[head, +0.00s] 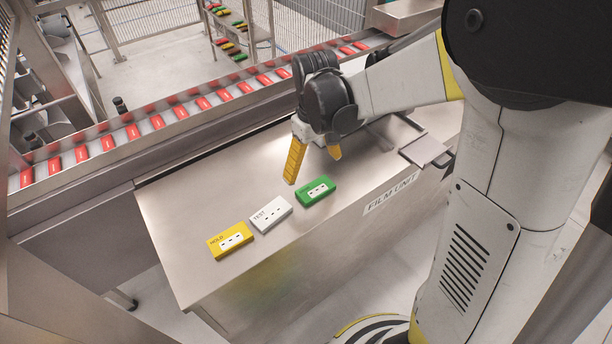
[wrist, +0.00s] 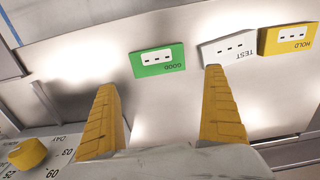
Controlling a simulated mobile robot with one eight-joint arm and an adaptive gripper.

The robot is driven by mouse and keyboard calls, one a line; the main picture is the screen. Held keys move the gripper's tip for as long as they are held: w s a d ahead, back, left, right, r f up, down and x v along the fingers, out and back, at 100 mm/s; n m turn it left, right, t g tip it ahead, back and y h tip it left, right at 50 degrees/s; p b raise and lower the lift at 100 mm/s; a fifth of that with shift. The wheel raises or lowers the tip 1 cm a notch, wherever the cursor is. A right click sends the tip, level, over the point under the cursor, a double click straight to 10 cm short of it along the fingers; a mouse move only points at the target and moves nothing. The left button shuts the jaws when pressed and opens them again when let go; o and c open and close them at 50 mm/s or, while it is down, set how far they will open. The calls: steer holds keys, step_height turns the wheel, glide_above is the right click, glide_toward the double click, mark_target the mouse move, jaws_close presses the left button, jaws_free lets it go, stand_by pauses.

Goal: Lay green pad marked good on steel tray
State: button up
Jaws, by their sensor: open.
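The green pad (head: 315,191), marked GOOD in the wrist view (wrist: 158,61), lies flat on the steel bench at the right end of a row of three pads in the head view. My gripper (head: 313,167) is open and empty above the bench, just behind the green pad. In the wrist view my gripper (wrist: 160,82) has its two yellow fingers apart, with the green pad beyond and between their tips. A small square steel tray (head: 425,149) sits at the bench's right front edge in the head view, and its top looks empty.
The white TEST pad (head: 271,214) and yellow HOLD pad (head: 230,240) lie left of the green pad. A conveyor (head: 150,124) with several red packs runs behind the bench. A yellow knob (wrist: 27,154) shows in the wrist view. The bench's left part is clear.

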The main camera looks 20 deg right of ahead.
mark_target(316, 188)
steer(key=f+b, duration=0.1)
steer(key=f, duration=0.1)
steer(key=f+b, duration=0.1)
steer(key=f, duration=0.2)
steer(key=s+f+b, duration=0.1)
steer(key=f, duration=0.2)
steer(key=shift+d, duration=0.3)
steer(key=shift+r, duration=0.1)
steer(key=c, duration=1.1)
steer(key=shift+r, duration=0.1)
